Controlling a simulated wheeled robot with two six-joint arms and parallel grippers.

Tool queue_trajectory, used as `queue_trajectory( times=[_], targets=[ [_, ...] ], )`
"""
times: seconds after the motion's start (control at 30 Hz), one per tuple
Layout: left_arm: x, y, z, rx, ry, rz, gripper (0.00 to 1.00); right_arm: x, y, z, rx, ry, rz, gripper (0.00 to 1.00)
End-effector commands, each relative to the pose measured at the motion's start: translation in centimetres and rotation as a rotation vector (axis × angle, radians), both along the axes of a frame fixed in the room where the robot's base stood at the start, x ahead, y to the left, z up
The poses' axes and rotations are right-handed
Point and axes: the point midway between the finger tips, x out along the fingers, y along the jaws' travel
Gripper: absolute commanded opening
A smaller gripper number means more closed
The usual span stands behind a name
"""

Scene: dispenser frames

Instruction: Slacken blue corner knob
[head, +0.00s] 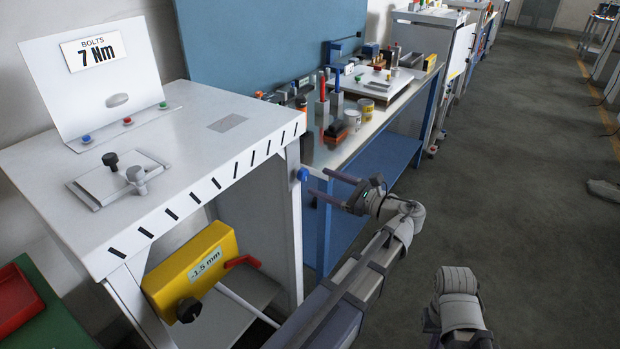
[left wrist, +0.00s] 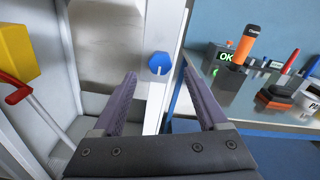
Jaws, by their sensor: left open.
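The blue corner knob (head: 303,174) sits on the front right corner post of the grey dispenser frame, just below the top. In the left wrist view the knob (left wrist: 158,63) shows a faceted blue face with a pale mark. My left gripper (head: 320,183) is open and empty, with its fingertips close to the right of the knob. In the left wrist view the left gripper (left wrist: 158,78) has the knob centred between its fingers, slightly beyond the tips; I see no contact. My right gripper is out of view; only part of the right arm shows.
A yellow block marked -1.5 mm (head: 200,268) and a red lever (head: 242,262) are under the dispenser top. A workbench (head: 372,163) with tools and tins stands close behind my left gripper.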

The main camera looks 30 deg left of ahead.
Motion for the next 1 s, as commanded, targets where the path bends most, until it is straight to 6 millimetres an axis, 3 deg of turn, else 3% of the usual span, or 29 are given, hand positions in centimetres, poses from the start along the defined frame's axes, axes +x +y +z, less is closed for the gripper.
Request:
queue_trajectory(
  times=[0.3,0.7,1.0],
  targets=[
    [0.3,4.1,0.0,-0.001,-0.001,0.001,0.76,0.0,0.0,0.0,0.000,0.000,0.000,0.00],
    [0.4,4.8,0.0,-0.002,-0.001,-0.001,0.76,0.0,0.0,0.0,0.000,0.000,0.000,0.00],
    [0.4,4.8,0.0,-0.002,-0.001,-0.001,0.43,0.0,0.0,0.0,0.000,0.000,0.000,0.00]
  ],
)
